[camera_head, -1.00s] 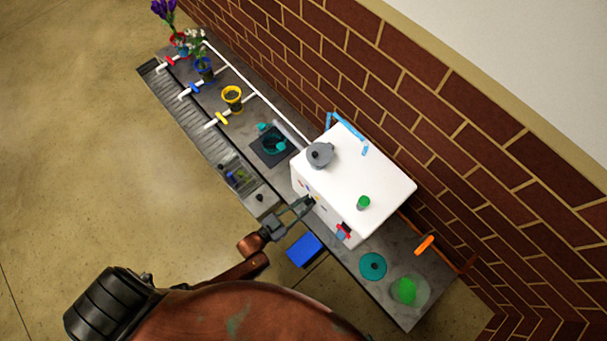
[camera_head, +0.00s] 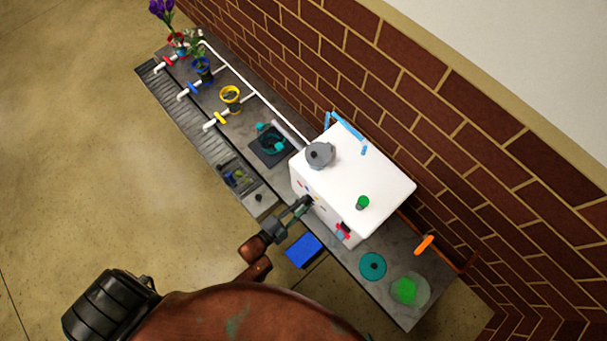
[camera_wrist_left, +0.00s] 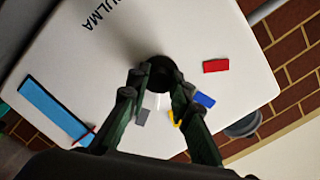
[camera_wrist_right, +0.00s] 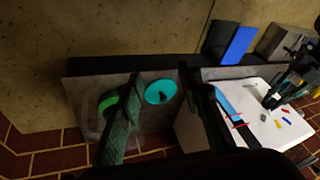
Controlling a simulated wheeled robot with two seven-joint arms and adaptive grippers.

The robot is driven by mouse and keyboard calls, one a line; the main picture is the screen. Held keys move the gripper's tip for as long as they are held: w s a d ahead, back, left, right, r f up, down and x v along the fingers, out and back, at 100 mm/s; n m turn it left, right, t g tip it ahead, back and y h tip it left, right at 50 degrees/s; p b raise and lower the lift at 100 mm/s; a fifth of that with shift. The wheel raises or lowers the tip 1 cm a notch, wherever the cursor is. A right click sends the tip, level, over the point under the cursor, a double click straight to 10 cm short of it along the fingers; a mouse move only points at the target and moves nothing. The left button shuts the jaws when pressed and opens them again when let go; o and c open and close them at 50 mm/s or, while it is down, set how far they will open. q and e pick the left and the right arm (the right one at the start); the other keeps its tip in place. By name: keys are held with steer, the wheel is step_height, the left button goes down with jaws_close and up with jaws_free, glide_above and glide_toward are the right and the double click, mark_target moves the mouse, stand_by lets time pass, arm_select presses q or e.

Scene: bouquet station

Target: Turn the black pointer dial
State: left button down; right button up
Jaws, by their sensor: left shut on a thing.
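The black dial (camera_wrist_left: 161,72) sits on the front face of the white box (camera_head: 378,190), amid red (camera_wrist_left: 216,66), blue (camera_wrist_left: 204,100), yellow (camera_wrist_left: 177,118) and grey (camera_wrist_left: 142,118) marks. My left gripper (camera_wrist_left: 158,74) is shut on the dial, one finger on each side; in the head view it reaches the box's front (camera_head: 308,201). The fingers partly cover the dial, and I cannot tell where its pointer aims. My right gripper (camera_wrist_right: 160,73) is open and empty, with its fingers apart above the counter's end; the head view does not show it.
A blue block (camera_head: 304,250) stands in front of the counter. A teal disc (camera_head: 372,265) and a green item (camera_head: 405,290) are at the counter's near end. A grey pot (camera_head: 320,154) and a green knob (camera_head: 362,202) are on top of the box. The floor at left is clear.

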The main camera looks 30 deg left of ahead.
arm_select(q)
steer(key=shift+d+m, duration=0.15)
steer(key=shift+m, duration=1.25)
arm_select(e)
steer(key=shift+w+a+f, duration=0.3)
steer(key=shift+w+f, duration=0.05)
steer(key=shift+f, duration=0.2)
arm_select(q)
steer(key=shift+b, duration=0.3)
arm_select(e)
steer(key=shift+w+r+t, duration=0.1)
steer(key=shift+w+t, duration=0.1)
steer(key=shift+t, duration=0.1)
arm_select(q)
steer(key=c, duration=1.7)
jaws_free()
steer(key=shift+c, duration=0.2)
arm_select(e)
steer(key=shift+r, duration=0.1)
arm_select(q)
steer(key=f+v, duration=0.1)
steer(key=v, duration=1.1)
steer(key=shift+r, duration=0.45)
